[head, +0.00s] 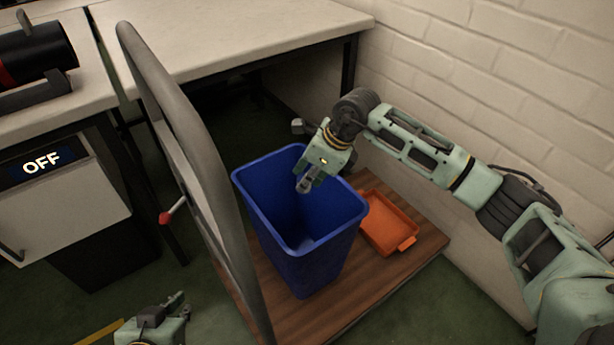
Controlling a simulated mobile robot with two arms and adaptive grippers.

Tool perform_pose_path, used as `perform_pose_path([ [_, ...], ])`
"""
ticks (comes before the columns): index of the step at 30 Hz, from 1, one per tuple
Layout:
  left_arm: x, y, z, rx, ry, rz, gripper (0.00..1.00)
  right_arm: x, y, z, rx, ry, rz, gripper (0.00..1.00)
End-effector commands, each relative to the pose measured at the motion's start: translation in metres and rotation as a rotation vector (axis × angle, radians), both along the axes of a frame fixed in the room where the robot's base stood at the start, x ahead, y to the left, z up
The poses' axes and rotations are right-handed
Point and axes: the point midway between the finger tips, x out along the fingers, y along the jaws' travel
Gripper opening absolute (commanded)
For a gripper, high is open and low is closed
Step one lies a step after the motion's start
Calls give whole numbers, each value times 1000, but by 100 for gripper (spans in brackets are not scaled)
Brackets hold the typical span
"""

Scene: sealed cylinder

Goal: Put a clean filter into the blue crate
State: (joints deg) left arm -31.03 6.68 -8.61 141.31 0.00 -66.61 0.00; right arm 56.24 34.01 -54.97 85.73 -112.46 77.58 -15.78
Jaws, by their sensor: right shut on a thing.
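The blue crate (303,232) is a tall, open-topped bin standing upright on a wooden platform. My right gripper (304,186) points down over its opening, near the far rim. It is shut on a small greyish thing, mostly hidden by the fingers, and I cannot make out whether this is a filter. The visible inside of the crate looks empty, but part of its floor is hidden. My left gripper (178,305) is low at the bottom edge, left of the platform and away from the crate. I cannot tell whether its fingers are open. No other filter is recognisable.
The wooden platform (405,262) also carries an orange tray (389,222) right of the crate. A grey curved rail (190,150) rises left of the crate. A brick wall bounds the right.

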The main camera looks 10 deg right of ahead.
Motion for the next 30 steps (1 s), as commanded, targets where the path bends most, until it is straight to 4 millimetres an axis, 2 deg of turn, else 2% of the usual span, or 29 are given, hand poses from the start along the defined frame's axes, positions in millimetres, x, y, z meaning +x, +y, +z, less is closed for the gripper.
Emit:
perform_pose_path([
  [3, 11, -4, 7, -13, -61, -4, 0, 0, 0, -5, 0, 0, 0, 0],
  [9, 22, -8, 16, -27, -120, -9, 0, 0, 0, -8, 0, 0, 0, 0],
  [20, 24, -9, 19, -29, -134, -9, 0, 0, 0, -8, 0, 0, 0, 0],
  [21, 24, -9, 19, -29, -134, -9, 0, 0, 0, -8, 0, 0, 0, 26],
  [27, 24, -8, 18, -29, -133, -9, 0, 0, 0, -8, 0, 0, 0, 43],
  [30, 24, -8, 18, -29, -132, -9, 0, 0, 0, -8, 0, 0, 0, 44],
])
